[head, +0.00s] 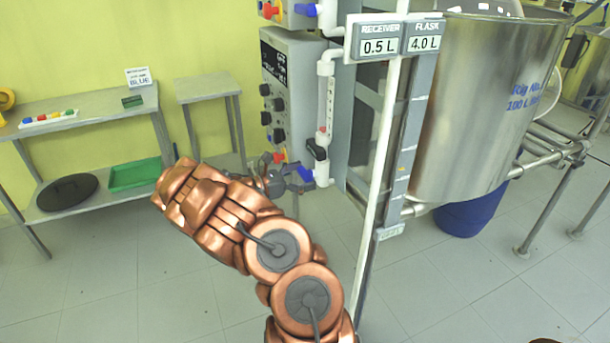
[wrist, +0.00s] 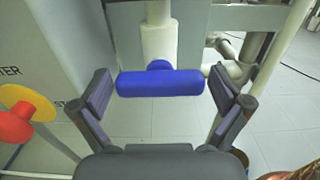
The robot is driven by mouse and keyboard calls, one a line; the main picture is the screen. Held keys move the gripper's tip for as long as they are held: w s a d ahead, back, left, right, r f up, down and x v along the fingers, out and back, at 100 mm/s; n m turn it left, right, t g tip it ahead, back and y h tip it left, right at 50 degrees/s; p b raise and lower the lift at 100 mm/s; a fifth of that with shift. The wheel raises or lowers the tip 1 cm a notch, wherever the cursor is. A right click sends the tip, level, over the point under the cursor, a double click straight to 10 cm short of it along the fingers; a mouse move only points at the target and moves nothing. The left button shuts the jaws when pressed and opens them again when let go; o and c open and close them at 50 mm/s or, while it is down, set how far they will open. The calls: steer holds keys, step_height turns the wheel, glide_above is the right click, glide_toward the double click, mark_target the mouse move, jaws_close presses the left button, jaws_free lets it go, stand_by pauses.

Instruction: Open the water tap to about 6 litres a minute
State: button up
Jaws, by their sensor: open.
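The tap's blue bar-shaped handle (wrist: 160,83) lies crosswise at the bottom of a white vertical pipe (wrist: 159,40) in the wrist view. My gripper (wrist: 160,90) is open, with one dark finger pad beyond each end of the handle and a gap on both sides. In the head view the blue handle (head: 305,173) shows small at the foot of the pipe, and my gripper (head: 284,176) is beside it, partly hidden by my arm. A clear flow tube (head: 330,104) stands above the tap; its reading is too small to make out.
A red knob on a yellow disc (wrist: 16,122) is left of my gripper, on the grey control cabinet (head: 287,95). A white post (head: 383,150) and a steel vessel (head: 490,105) stand to the right. Displays (head: 400,42) read receiver 0.5 L and flask 4.0 L.

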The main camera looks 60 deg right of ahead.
steer(key=c, duration=0.9)
steer(key=shift+r+n+p, duration=0.1)
steer(key=shift+n+p, duration=0.3)
steer(key=shift+p, duration=0.25)
steer(key=n+p, duration=0.2)
steer(key=shift+r+p, duration=0.15)
steer(key=shift+p, duration=0.2)
steer(key=n+p, duration=0.3)
steer(key=shift+n+p, duration=0.3)
steer(key=shift+p, duration=0.1)
steer(key=n+p, duration=0.1)
steer(key=n, duration=0.1)
steer(key=n+p, duration=0.3)
steer(key=shift+d+f+n, duration=0.1)
steer(key=shift+f+n, duration=0.2)
